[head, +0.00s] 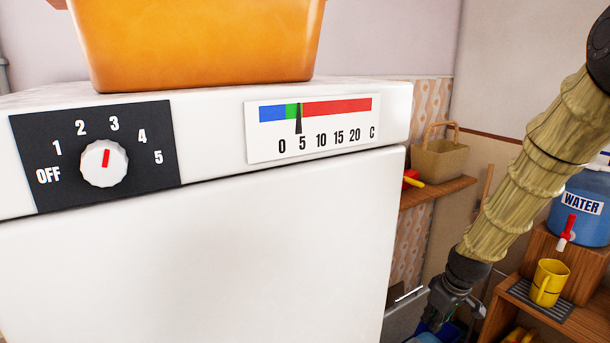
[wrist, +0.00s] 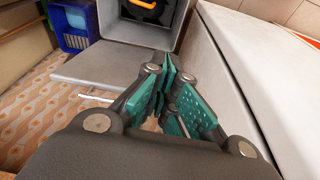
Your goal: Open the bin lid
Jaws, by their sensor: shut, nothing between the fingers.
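My gripper (head: 438,318) is low at the right of the white appliance in the head view, partly cut off by the bottom edge. In the wrist view its green-padded fingers (wrist: 169,75) are closed together and empty. A flat grey panel (wrist: 110,66), which looks like a lid or flap, lies just beyond and left of the fingertips. A thin white bar (wrist: 96,98) runs along its near edge. An open grey box (wrist: 175,12) with a dark inside and an orange part adjoins the panel. I cannot tell for certain whether this is the bin.
The white appliance (head: 200,260) fills the left and stands close beside my gripper. An orange container (head: 200,45) sits on top. At the right are a wooden shelf (head: 435,190) with a basket, a blue water jug (head: 580,218) and a yellow mug (head: 549,284). A blue crate (wrist: 72,24) stands behind the panel.

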